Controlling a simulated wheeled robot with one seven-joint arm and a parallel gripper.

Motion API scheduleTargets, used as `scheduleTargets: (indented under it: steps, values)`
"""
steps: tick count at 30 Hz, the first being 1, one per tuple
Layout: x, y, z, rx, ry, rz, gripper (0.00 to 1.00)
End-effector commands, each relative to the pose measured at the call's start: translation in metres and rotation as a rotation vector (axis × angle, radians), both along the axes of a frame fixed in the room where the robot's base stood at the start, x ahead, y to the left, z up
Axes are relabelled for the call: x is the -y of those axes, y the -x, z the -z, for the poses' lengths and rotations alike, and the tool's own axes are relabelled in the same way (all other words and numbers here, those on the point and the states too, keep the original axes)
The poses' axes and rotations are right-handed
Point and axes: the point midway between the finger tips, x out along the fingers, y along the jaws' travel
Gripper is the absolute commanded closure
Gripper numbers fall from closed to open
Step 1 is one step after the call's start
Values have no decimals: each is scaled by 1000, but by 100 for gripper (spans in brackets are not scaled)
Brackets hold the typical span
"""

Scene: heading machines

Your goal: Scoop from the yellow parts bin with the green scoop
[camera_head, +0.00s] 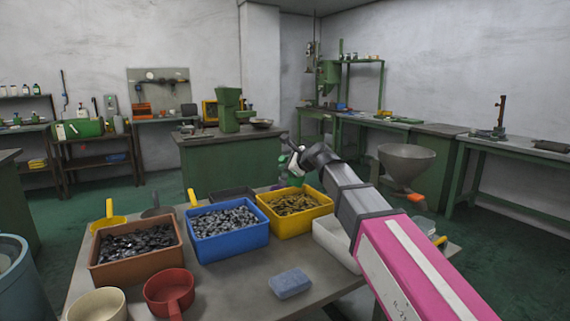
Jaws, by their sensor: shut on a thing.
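The yellow parts bin (290,223) stands at the back right of the near table, filled with small brass-coloured parts (292,203). My arm reaches in from the lower right, and my gripper (296,160) is just beyond the bin's far edge, above table height. It is shut on the green scoop (293,179), which shows only as small green patches below and around the fingers. The scoop's bowl is too small and too hidden to tell whether it holds anything.
A blue bin (234,245) of grey parts and a brown bin (139,269) of dark parts stand left of the yellow bin. A white container (337,246) stands right, partly behind my arm. A red scoop (169,291) and blue sponge (290,284) lie in front.

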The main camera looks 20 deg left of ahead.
Motion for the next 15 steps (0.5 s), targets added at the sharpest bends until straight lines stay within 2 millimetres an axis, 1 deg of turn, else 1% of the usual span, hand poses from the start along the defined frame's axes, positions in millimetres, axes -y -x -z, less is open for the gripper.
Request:
scheduleTargets:
  steps: [3, 12, 14, 15]
  values:
    - [2, -8, 10, -102, -38, 2, 100]
    - [8, -22, 37, -380, -143, 2, 100]
    - [9, -24, 43, -430, -161, 2, 100]
    - [9, -23, 47, -423, -158, 1, 100]
